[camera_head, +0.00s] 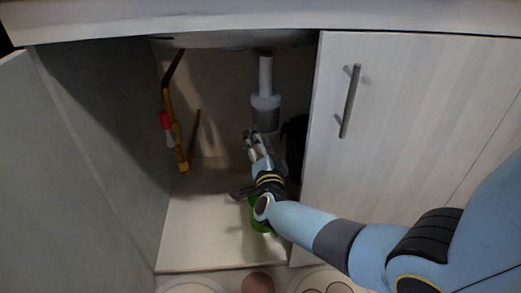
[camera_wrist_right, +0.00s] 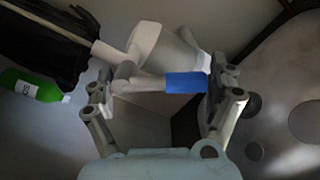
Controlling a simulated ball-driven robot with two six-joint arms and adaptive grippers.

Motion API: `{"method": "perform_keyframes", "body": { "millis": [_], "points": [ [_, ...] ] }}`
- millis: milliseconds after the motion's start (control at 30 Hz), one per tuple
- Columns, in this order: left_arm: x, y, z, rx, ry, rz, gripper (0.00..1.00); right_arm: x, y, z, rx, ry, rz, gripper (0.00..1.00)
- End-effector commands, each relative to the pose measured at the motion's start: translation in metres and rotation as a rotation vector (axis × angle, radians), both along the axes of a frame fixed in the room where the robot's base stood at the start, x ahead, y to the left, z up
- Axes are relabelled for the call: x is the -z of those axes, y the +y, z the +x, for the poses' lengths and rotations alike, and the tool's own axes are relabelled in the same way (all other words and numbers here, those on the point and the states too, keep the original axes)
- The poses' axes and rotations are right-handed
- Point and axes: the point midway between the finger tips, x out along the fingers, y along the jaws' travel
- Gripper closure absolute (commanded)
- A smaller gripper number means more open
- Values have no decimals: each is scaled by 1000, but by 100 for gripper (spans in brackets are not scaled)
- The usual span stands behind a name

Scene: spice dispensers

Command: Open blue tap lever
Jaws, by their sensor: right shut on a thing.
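In the right wrist view, the blue tap lever (camera_wrist_right: 186,82) lies crosswise between the fingers of my right gripper (camera_wrist_right: 164,88), with its blue end against the right-hand finger. A grey part continues from the blue end toward the left-hand finger. The gripper is shut on the lever. In the head view my right gripper (camera_head: 254,144) reaches into the open cabinet, just below the white drain pipe. The blue lever cannot be made out there, hidden by the gripper and arm. My left gripper is not in view.
The white drain pipe (camera_head: 266,80) hangs above the gripper. Brass pipework with a red handle (camera_head: 166,122) runs along the left side. A closed door with a bar handle (camera_head: 350,101) borders the right. A green bottle (camera_wrist_right: 33,85) lies near a black object.

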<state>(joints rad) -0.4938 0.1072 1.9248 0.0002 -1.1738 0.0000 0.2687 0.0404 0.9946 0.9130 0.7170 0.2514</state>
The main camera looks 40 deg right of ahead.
Motion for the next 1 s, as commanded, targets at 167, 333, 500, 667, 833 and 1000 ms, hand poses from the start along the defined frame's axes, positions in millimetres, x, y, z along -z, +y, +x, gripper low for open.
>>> {"method": "perform_keyframes", "body": {
  "millis": [167, 333, 500, 667, 833, 1000],
  "points": [
    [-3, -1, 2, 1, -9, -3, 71, -6, -3, 0, -2, -87, 133, 68],
    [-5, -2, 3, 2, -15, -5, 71, -7, -7, -3, -2, -153, 242, 68],
    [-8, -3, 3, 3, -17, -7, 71, -9, -10, -4, -3, -204, 322, 68],
    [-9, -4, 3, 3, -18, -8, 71, -9, -12, -5, -2, -233, 370, 68],
    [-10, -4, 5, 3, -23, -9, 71, -10, -13, -6, -1, -252, 397, 68],
    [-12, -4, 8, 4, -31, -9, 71, -11, -14, -6, 0, -257, 404, 68]
  ]
}}
